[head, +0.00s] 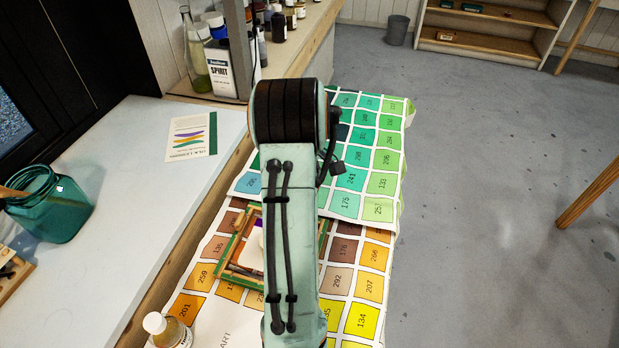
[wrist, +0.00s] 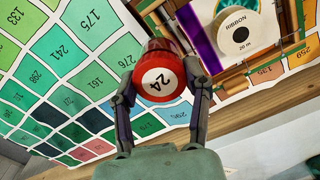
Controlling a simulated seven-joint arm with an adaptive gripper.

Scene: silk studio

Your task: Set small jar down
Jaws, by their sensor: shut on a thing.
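The small jar (wrist: 160,80) is red, with a white disc marked 24 facing the wrist camera. My gripper (wrist: 159,78) is shut on it, one finger on each side. Behind the jar lies a colour chart (wrist: 95,50) of numbered swatches; I cannot tell whether the jar touches it. In the head view my arm hides both the jar and the gripper, and the chart (head: 384,228) shows around the arm.
A wooden frame (head: 228,262) lies on the chart, left of my arm; the wrist view shows a ribbon spool (wrist: 238,33) in it. A small bottle (head: 165,330) stands front left. A teal glass jar (head: 55,208) stands on the white surface (head: 135,215).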

